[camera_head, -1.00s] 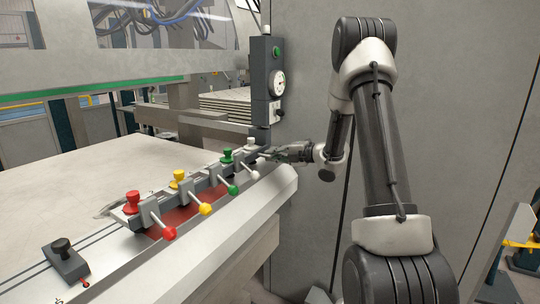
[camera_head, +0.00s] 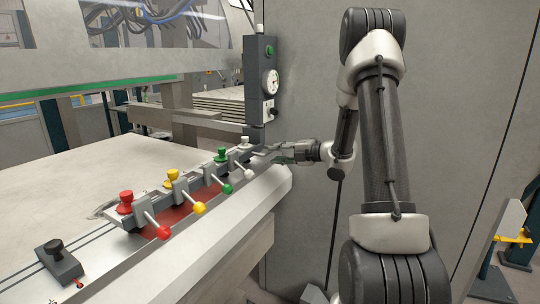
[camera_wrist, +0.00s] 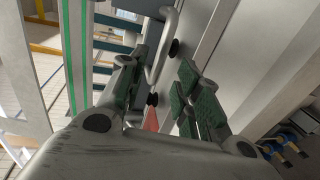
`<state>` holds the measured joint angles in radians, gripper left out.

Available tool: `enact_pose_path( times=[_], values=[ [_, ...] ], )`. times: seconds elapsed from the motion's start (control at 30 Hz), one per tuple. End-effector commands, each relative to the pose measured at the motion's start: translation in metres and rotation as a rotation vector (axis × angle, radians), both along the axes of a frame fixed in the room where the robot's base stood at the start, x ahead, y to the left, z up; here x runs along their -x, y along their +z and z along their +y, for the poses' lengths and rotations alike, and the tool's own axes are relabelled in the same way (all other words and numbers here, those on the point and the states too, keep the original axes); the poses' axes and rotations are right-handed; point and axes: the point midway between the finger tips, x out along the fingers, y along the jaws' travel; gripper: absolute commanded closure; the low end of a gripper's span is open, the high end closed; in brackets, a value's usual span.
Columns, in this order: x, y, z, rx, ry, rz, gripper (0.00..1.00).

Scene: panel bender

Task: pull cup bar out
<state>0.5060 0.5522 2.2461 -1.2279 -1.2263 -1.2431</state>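My gripper (camera_head: 274,153) is at the far right end of the machine's front rail, level with its top. In the wrist view my gripper (camera_wrist: 160,75) is open, its green-padded fingers apart. A pale U-shaped handle (camera_wrist: 158,48) with dark round feet shows ahead, partly between the fingers; I cannot tell whether they touch it. Which part is the cup bar is not clear; the handle may belong to it. A grey bar (camera_head: 189,189) with red, yellow, green and white knobs and matching ball-ended levers runs along the rail, left of my gripper.
A grey control post (camera_head: 262,75) with a dial stands just behind my gripper. A black-knobbed block (camera_head: 60,263) sits at the near left of the rail. The pale table (camera_head: 50,190) lies left, and a grey wall panel (camera_head: 300,80) stands behind the arm.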

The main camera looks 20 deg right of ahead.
Motion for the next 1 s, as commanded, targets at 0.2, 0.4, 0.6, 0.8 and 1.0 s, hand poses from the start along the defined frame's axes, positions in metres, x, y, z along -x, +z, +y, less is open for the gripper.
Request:
enact_pose_path(
  times=[0.2, 0.4, 0.6, 0.8, 1.0],
  values=[
    [0.039, 0.010, -0.029, 0.001, -0.003, 0.000, 0.67],
    [0.059, 0.015, -0.042, 0.001, 0.000, 0.001, 0.67],
    [0.062, 0.016, -0.044, -0.001, 0.002, 0.002, 0.67],
    [0.062, 0.015, -0.044, -0.001, 0.002, 0.002, 0.67],
    [0.062, 0.015, -0.044, -0.004, 0.001, 0.004, 0.67]
  ],
)
